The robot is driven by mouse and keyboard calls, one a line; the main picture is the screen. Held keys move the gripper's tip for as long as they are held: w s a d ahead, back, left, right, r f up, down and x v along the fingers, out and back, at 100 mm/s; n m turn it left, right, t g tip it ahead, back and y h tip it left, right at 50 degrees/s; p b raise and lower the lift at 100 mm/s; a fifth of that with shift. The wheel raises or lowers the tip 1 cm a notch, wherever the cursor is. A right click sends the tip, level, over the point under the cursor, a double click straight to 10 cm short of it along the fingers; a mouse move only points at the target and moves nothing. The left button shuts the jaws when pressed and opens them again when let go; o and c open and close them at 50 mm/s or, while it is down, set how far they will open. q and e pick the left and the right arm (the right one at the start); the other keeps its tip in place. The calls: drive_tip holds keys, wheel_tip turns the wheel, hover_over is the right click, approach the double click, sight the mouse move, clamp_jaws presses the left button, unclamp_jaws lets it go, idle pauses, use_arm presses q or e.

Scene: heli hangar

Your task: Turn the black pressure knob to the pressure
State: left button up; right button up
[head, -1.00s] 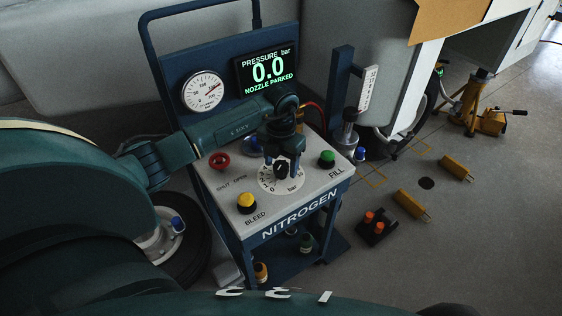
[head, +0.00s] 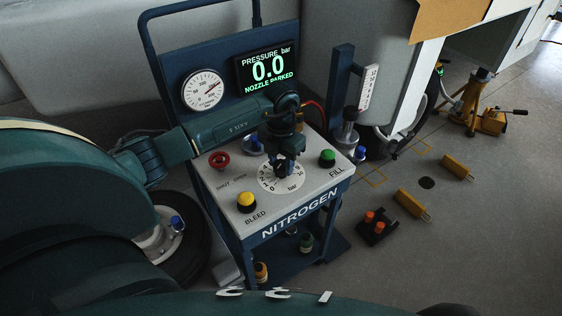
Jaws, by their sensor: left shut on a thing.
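The black pressure knob (head: 282,171) sits in the middle of a round white dial (head: 268,184) marked "bar" on the top of the nitrogen cart (head: 228,200). My left gripper (head: 284,165) points down over the dial and is shut on the knob, hiding much of it. Where the knob points cannot be told. The black display (head: 267,68) reads pressure 0.0 bar and "nozzle parked". My right gripper is not in view.
Around the dial are a red knob (head: 219,160), a yellow bleed button (head: 246,201) and a green fill button (head: 327,157). A round gauge (head: 203,90) stands behind. Yellow chocks (head: 412,204) lie on the floor at right.

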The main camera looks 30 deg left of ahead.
use_arm(q)
drive_tip(key=m+b, duration=0.2)
drive_tip(key=m, duration=0.4)
drive_tip(key=shift+b, duration=0.4)
drive_tip(key=shift+w+m+b, duration=0.1)
drive_tip(key=shift+m+b, duration=0.3)
drive_tip(key=shift+m, duration=0.5)
drive_tip(key=shift+m+b, duration=0.4)
drive_tip(key=shift+m, duration=0.5)
drive_tip(key=m+b, duration=0.1)
drive_tip(key=m, duration=0.1)
drive_tip(key=shift+m, duration=0.4)
drive_tip(key=m+b, duration=0.1)
drive_tip(key=m, duration=0.1)
drive_tip(key=shift+m, duration=0.3)
drive_tip(key=m+b, duration=0.1)
drive_tip(key=m, duration=0.2)
drive_tip(key=shift+m+b, duration=0.35)
drive_tip(key=shift+m, duration=0.05)
drive_tip(key=m+b, duration=0.1)
drive_tip(key=m, duration=0.3)
drive_tip(key=m+b, duration=0.1)
drive_tip(key=m, duration=0.2)
drive_tip(key=shift+m+b, duration=0.3)
drive_tip(key=shift+m, duration=0.6)
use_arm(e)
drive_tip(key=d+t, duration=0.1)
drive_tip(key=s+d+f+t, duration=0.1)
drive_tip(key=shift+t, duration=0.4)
